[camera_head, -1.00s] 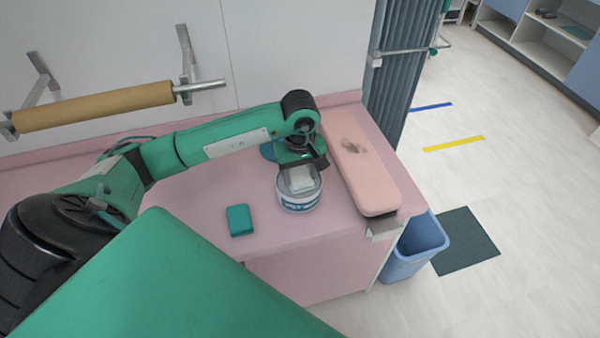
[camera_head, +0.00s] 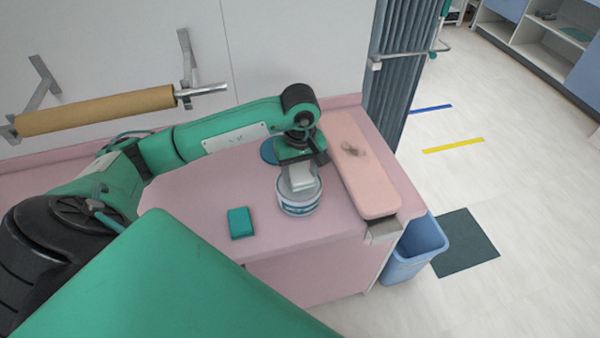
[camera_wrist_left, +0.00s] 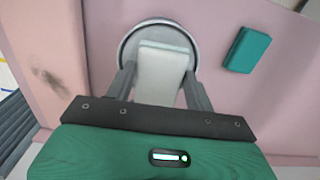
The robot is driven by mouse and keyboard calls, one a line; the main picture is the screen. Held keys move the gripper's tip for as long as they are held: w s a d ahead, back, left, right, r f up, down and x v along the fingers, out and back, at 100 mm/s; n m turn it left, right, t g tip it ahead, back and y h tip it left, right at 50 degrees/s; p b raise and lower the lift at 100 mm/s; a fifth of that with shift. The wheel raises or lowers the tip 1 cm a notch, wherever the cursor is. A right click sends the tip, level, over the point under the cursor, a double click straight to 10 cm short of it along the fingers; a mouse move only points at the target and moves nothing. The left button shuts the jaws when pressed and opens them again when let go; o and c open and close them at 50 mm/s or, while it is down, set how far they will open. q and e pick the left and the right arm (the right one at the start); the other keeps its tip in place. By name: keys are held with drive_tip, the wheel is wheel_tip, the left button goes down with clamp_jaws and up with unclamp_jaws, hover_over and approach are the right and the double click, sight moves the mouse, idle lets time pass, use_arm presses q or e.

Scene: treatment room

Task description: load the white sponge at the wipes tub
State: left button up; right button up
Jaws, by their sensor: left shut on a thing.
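The white sponge (camera_head: 301,182) is held between the fingers of my left gripper (camera_head: 298,172). In the left wrist view the sponge (camera_wrist_left: 160,75) sits between the two grey fingers (camera_wrist_left: 160,88), its far end over the tub's opening. The wipes tub (camera_head: 298,201) is a round white and blue container, open at the top, standing on the pink counter; its round rim (camera_wrist_left: 137,32) shows in the wrist view. The sponge is at the tub's mouth; I cannot tell how deep its lower end is. My right gripper is not in view.
A teal sponge-like block (camera_head: 240,222) lies on the counter left of the tub. A pink padded board with a dark smudge (camera_head: 360,180) lies to the right. A blue disc (camera_head: 268,151) lies behind the tub. A blue bin (camera_head: 416,250) stands on the floor.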

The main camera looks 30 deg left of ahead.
sight(300, 173)
use_arm(q)
drive_tip(key=shift+r+p, duration=0.65)
drive_tip(key=shift+r, duration=1.6)
